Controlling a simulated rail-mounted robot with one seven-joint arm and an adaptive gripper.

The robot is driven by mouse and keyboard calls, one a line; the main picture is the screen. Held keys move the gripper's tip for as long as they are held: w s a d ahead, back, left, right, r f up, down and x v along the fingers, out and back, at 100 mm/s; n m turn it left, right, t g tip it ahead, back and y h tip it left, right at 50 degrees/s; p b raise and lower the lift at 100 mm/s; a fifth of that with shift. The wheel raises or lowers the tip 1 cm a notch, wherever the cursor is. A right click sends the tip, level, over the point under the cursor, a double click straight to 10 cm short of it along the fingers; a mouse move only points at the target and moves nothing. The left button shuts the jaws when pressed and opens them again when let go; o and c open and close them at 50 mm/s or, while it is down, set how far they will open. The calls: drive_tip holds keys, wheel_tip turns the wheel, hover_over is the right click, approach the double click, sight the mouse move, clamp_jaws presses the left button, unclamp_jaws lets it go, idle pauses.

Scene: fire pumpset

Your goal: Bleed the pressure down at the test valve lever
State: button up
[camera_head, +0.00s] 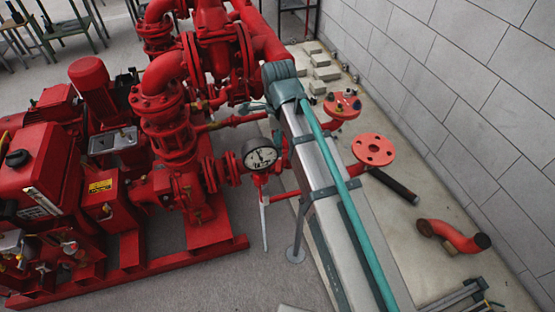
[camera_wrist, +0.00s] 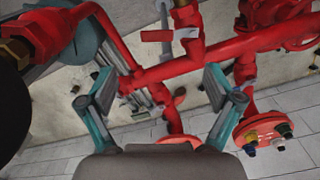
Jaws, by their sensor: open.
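My gripper (camera_wrist: 160,85) is open in the wrist view, its two teal fingers spread on either side of a red pipe. Nothing is held between them. A short red lever (camera_wrist: 157,36) with a pale plate beside it sits on a vertical red fitting, above and beyond the fingertips; I cannot tell whether it is the test valve lever. My gripper's fingers are not clear in the head view.
Red pumps and piping (camera_head: 172,125) fill the left of the head view. A red flange (camera_head: 373,150) and a curved red pipe (camera_head: 455,236) are at the right, before a grey block wall (camera_head: 480,110). A bolted red flange (camera_wrist: 262,130) is beside the right finger.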

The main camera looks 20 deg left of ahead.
sight(278, 164)
wheel_tip(278, 164, down, 9)
drive_tip(key=shift+f+p, duration=0.15)
drive_tip(key=shift+p, duration=0.6)
